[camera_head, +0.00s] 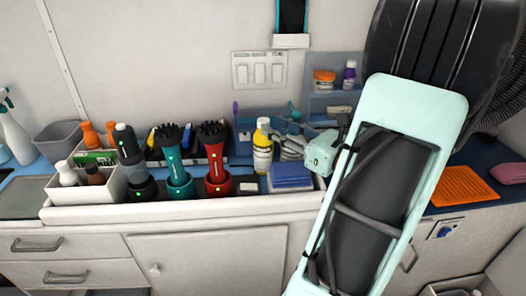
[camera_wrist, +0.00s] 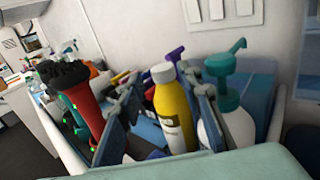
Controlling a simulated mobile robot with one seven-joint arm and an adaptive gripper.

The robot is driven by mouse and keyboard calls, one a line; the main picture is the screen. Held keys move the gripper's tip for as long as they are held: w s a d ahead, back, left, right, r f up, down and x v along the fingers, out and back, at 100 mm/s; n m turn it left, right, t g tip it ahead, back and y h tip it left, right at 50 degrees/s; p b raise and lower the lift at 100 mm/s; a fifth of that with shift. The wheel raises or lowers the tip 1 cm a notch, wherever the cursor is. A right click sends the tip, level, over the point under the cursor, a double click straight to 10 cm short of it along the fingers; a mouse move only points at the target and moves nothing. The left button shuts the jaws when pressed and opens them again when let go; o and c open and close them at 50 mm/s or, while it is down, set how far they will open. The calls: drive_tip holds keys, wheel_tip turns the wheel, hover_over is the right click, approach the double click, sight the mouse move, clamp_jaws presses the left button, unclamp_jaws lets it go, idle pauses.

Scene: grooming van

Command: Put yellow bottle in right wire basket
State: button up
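The yellow bottle (camera_head: 262,158), with a white cap and a pale label, stands upright on the counter, right of the red clipper. In the wrist view the yellow bottle (camera_wrist: 174,112) stands between the two fingers of my gripper (camera_wrist: 163,112). The fingers are apart, with a visible gap on the left side of the bottle. In the head view my gripper (camera_head: 283,138) reaches in from the right at the bottle's upper part. The bottle's base is hidden in the wrist view. I cannot clearly make out a wire basket.
A red clipper (camera_head: 215,160) and a teal clipper (camera_head: 175,165) stand left of the bottle. Folded blue cloths (camera_head: 291,177) lie to its right. A white pump bottle (camera_wrist: 236,120) stands close beside the right finger. An orange mat (camera_head: 464,187) lies at the far right.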

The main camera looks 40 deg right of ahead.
sight(268, 124)
drive_tip(key=w, duration=0.3)
drive_tip(key=w+b, duration=0.1)
drive_tip(key=shift+w+a+f, duration=0.15)
drive_tip(key=shift+a+f, duration=0.05)
drive_tip(key=shift+f, duration=0.1)
drive_tip(key=shift+w+r, duration=0.1)
drive_tip(key=shift+w, duration=0.5)
clamp_jaws()
